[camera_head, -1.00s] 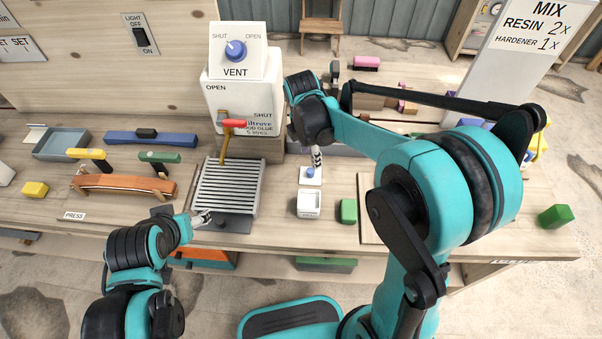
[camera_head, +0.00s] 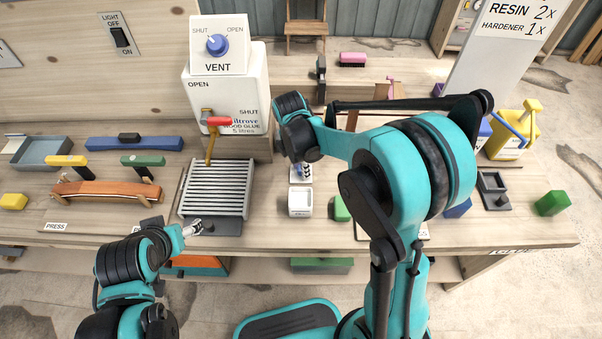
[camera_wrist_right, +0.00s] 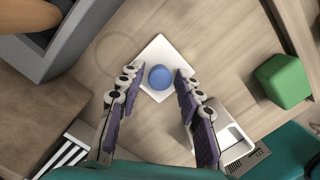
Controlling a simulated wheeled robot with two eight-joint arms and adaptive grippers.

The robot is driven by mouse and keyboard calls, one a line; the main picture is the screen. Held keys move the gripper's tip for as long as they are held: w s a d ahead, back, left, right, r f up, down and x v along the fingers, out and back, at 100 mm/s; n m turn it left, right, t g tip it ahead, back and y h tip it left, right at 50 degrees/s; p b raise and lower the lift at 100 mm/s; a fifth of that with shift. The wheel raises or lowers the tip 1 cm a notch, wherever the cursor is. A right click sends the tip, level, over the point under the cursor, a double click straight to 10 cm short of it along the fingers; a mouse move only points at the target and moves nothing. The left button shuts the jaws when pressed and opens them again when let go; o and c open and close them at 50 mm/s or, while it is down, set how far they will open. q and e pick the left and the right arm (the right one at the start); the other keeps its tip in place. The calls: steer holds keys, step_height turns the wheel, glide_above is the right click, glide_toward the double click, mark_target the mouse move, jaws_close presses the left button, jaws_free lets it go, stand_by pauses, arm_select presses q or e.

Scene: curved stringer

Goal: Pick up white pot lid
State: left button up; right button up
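The white pot lid (camera_wrist_right: 158,47) is a small white square with a round blue knob (camera_wrist_right: 159,77). It lies on the wooden bench, seen in the right wrist view. My right gripper (camera_wrist_right: 157,75) is open, its fingertips on either side of the blue knob; I cannot tell whether they touch the lid. In the head view my right gripper (camera_head: 303,171) is over the lid and mostly hides it. The open white pot (camera_head: 300,202) stands just in front of the lid. My left gripper (camera_head: 195,228) is at the bench's front edge, too small to read.
A green block (camera_wrist_right: 284,80) is right of the lid. A ribbed grey rack (camera_head: 218,188) stands to the left. The white glue container (camera_head: 226,92) with a red-handled tap (camera_head: 219,121) is behind it. Bare bench lies around the lid.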

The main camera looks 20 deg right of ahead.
steer(key=c, duration=0.4)
